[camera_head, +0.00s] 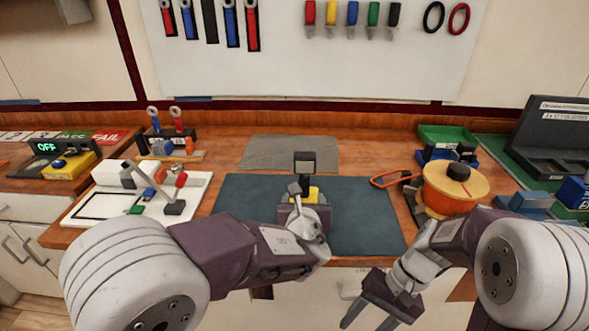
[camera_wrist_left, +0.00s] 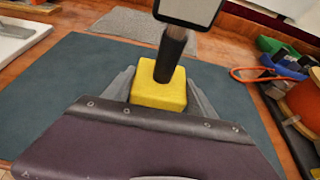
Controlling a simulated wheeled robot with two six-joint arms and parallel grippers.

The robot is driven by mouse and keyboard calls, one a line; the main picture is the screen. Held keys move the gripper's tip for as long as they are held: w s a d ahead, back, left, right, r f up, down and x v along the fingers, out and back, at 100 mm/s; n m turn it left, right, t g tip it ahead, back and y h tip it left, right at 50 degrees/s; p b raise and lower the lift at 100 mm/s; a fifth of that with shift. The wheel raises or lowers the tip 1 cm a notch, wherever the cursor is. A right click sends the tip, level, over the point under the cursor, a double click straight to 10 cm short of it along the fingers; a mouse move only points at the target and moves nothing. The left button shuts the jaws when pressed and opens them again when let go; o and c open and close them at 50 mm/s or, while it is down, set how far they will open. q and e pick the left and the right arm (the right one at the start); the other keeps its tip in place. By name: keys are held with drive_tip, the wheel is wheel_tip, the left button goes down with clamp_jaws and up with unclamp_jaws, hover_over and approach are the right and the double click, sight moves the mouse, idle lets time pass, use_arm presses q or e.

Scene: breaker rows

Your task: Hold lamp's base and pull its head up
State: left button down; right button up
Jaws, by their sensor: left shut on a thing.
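The lamp stands upright on the dark mat (camera_head: 365,215). It has a yellow block base (camera_head: 312,194), a short black stem and a squarish dark-framed head with a pale face (camera_head: 304,162). In the left wrist view the yellow base (camera_wrist_left: 160,90) sits between my left fingers, the black stem (camera_wrist_left: 169,58) rises from it, and the head (camera_wrist_left: 188,10) is cut off at the top edge. My left gripper (camera_head: 306,203) is shut on the base. My right gripper (camera_head: 382,315) is open and empty, low in front of the table, away from the lamp.
A grey cloth (camera_head: 290,152) lies behind the mat. Left is a white tray (camera_head: 80,215) with small parts. Right are an orange reel (camera_head: 453,190), a red-orange loop (camera_head: 385,181) and a green bin (camera_head: 448,133). The mat right of the lamp is clear.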

drive_tip(key=w+a+r+m+t+y, duration=0.1)
drive_tip(key=w+r+m+y, duration=0.1)
drive_tip(key=w+r+m, duration=0.2)
drive_tip(key=w+r+m+t+y, duration=0.1)
drive_tip(key=w+r+m+y, duration=0.2)
drive_tip(key=w+r, duration=0.3)
drive_tip(key=w+a+r+m+t+y, duration=0.1)
drive_tip(key=w+r+m+y, duration=0.2)
drive_tip(key=w, duration=0.6)
drive_tip(key=shift+w+a+r+m+t, duration=0.1)
drive_tip(key=shift+a+r+m+t, duration=0.1)
drive_tip(key=shift+r+m, duration=0.5)
drive_tip(key=shift+a+r+m+t, duration=0.1)
drive_tip(key=shift+a+r+m, duration=0.05)
drive_tip(key=shift+r+m, duration=0.5)
wheel_tip(320, 180, up, 3)
drive_tip(key=w+m+y, duration=0.2)
drive_tip(key=w, duration=0.1)
drive_tip(key=y, duration=0.3)
approach(305, 165)
drive_tip(key=w+a, duration=0.1)
drive_tip(key=w, duration=0.1)
drive_tip(key=shift+n+g, duration=0.25)
drive_tip(key=shift+g, duration=0.15)
drive_tip(key=a, duration=1.2)
drive_tip(key=shift+w, duration=0.1)
drive_tip(key=shift+c, duration=0.3)
